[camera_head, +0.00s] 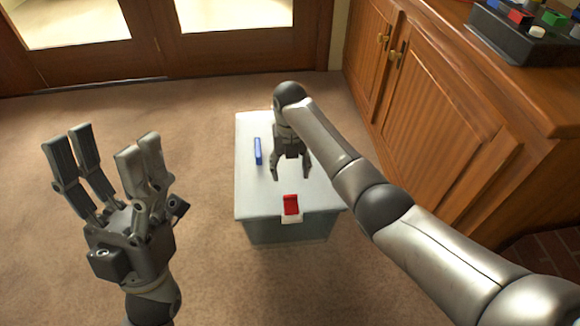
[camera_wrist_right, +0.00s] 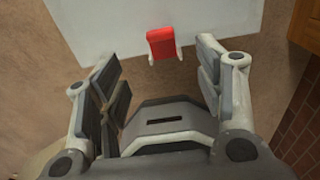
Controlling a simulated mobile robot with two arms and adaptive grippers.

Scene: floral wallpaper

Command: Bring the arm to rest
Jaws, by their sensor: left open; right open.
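My right arm (camera_head: 365,190) reaches in from the lower right over a small pale box-like table. Its gripper (camera_head: 291,176) is open and empty above the table top, with its fingers pointing down. In the right wrist view my right gripper (camera_wrist_right: 160,90) shows its fingers spread with nothing between them. My left gripper (camera_head: 108,147) is open and empty at the left, fingers pointing up, over the carpet and apart from the table.
The red block also shows in the right wrist view (camera_wrist_right: 161,42). A wooden cabinet (camera_head: 440,120) with a dark tray (camera_head: 515,45) stands right.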

